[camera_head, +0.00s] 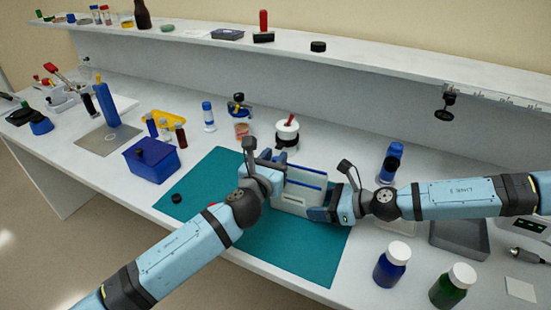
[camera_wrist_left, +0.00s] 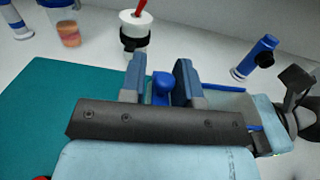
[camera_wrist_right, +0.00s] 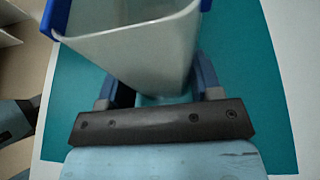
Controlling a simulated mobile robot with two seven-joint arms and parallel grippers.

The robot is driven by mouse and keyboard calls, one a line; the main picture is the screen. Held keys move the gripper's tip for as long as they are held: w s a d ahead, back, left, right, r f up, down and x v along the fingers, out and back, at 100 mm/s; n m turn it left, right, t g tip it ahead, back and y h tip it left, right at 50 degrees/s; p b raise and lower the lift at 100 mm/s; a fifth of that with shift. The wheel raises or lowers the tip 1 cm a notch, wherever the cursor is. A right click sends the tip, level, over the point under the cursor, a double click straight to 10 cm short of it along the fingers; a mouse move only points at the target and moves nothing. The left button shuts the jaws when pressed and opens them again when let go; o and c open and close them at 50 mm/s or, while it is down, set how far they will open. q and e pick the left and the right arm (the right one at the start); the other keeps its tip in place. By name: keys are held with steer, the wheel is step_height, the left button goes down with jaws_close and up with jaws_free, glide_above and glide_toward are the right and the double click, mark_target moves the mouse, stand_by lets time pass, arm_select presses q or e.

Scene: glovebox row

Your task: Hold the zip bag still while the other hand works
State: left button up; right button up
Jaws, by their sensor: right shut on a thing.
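The zip bag (camera_head: 295,201) stands open-topped on the teal mat (camera_head: 210,186), pale and translucent with a blue rim. My right gripper (camera_head: 318,214) is shut on the bag's lower part; the right wrist view shows the bag (camera_wrist_right: 140,45) rising between its fingers (camera_wrist_right: 165,95). My left gripper (camera_head: 277,163) is at the bag's upper left. In the left wrist view its fingers (camera_wrist_left: 160,75) stand apart on either side of a small blue knob (camera_wrist_left: 161,90), with a gap on the left. The bag's rim (camera_wrist_left: 225,88) partly shows there, mostly hidden by the gripper.
A white jar with a red stick (camera_head: 287,132) stands behind the bag. A blue box (camera_head: 151,160) is left of the mat. The mat's front is clear.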

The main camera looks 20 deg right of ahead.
steer(key=shift+f, duration=0.1)
arm_select(q)
steer(key=v, duration=1.2)
arm_select(e)
steer(key=o, duration=1.3)
